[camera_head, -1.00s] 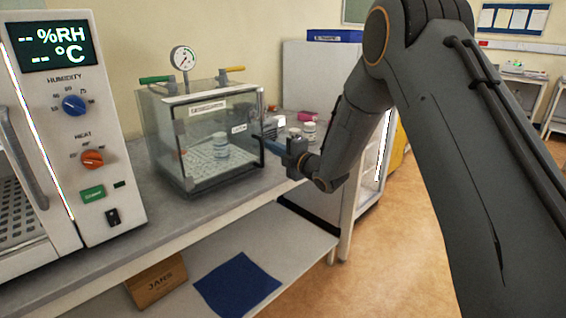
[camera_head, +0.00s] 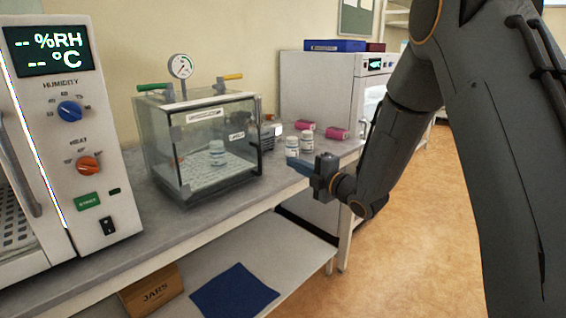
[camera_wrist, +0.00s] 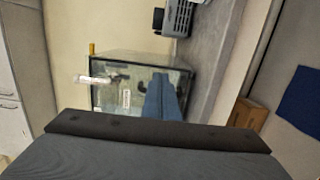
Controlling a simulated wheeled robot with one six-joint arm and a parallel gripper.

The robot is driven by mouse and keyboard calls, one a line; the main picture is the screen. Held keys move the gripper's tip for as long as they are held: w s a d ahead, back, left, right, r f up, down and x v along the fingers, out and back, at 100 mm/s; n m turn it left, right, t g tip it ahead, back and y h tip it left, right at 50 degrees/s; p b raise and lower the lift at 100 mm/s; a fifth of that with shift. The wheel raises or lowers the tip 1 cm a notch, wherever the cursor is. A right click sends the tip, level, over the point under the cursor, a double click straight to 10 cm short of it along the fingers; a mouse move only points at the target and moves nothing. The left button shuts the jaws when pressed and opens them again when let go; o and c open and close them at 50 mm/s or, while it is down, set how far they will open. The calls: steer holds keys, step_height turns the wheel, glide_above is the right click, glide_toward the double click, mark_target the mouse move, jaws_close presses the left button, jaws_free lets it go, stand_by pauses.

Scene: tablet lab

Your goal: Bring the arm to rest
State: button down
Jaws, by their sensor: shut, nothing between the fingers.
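My gripper (camera_head: 297,163) is at the front edge of the bench in the head view, to the right of the glass vacuum chamber (camera_head: 178,150). Its blue fingers are together with nothing between them, and they point left toward the chamber. In the wrist view the shut fingers (camera_wrist: 162,96) stand in front of the chamber (camera_wrist: 110,98). My arm fills the right side of the head view, bent at the elbow.
White jars (camera_head: 307,141) and pink cylinders (camera_head: 337,133) stand on the bench behind my gripper. A humidity cabinet (camera_head: 115,215) is at the left. A cardboard box (camera_head: 152,290) and a blue mat (camera_head: 233,293) lie on the lower shelf. The floor at right is open.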

steer(key=s+d+f+m+g+h, duration=0.2)
steer(key=s+d+f+m+h, duration=0.2)
steer(key=s+d+m+h, duration=0.35)
steer(key=s+d+f+m+g+h, duration=0.2)
steer(key=s+d+f+m+h, duration=0.2)
steer(key=d+m, duration=0.5)
steer(key=s+d+m+g, duration=0.1)
steer(key=s+m+g, duration=0.2)
steer(key=s, duration=0.5)
steer(key=s+d+f+m+g, duration=0.1)
steer(key=s+d+m+g, duration=0.1)
steer(key=s, duration=0.7)
steer(key=s+d+f+m+g+h, duration=0.1)
steer(key=s+m+g, duration=0.2)
steer(key=s+m, duration=0.2)
steer(key=s, duration=0.3)
steer(key=shift+s+d+f+g, duration=0.2)
steer(key=shift+d+f+g, duration=0.05)
steer(key=shift+d+g, duration=0.15)
steer(key=shift+d, duration=0.1)
